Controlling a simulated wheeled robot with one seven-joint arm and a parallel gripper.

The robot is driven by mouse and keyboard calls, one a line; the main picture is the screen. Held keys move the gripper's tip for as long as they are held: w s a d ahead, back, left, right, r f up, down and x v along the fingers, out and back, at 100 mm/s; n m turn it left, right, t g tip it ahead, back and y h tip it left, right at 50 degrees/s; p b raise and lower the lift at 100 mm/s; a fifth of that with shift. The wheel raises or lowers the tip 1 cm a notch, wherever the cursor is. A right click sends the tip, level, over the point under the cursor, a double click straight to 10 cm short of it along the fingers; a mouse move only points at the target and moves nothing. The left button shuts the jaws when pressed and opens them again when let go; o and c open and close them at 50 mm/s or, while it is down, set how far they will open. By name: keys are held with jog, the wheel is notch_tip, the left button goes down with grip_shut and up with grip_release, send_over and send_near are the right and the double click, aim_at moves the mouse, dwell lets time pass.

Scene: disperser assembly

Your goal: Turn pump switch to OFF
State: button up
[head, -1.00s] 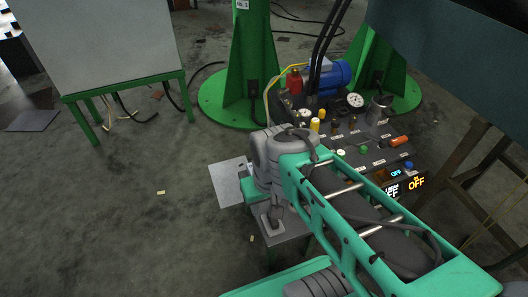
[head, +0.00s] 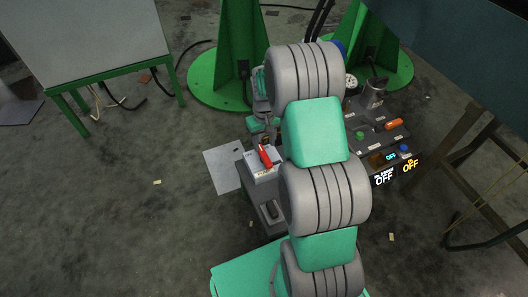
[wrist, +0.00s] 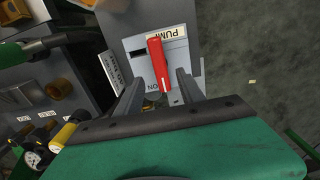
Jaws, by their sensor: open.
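The pump switch is a red lever (wrist: 158,62) on a light grey plate marked PUMP, with an ON mark near the lever's lower end in the wrist view. The lever lies lengthwise, slightly tilted, pointing toward my gripper. In the head view the red lever (head: 265,156) sits on a grey box left of my arm. My gripper (wrist: 161,80) is open, with one finger on each side of the lever's near end. I cannot tell whether either finger touches it. My arm hides part of the gripper in the head view.
A panel with knobs, gauges and an orange handle (head: 393,124) stands right of my arm, with displays reading OFF (head: 384,178). Yellow-capped fittings (wrist: 63,135) lie left of my gripper in the wrist view. Green stands (head: 225,75) rise behind. The floor at left is mostly clear.

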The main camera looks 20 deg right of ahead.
aim_at(264, 154)
notch_tip(264, 154, down, 7)
jog(key=shift+r+b, duration=0.2)
jog(key=shift+b, duration=0.8)
jog(key=shift+c, duration=0.3)
grip_shut()
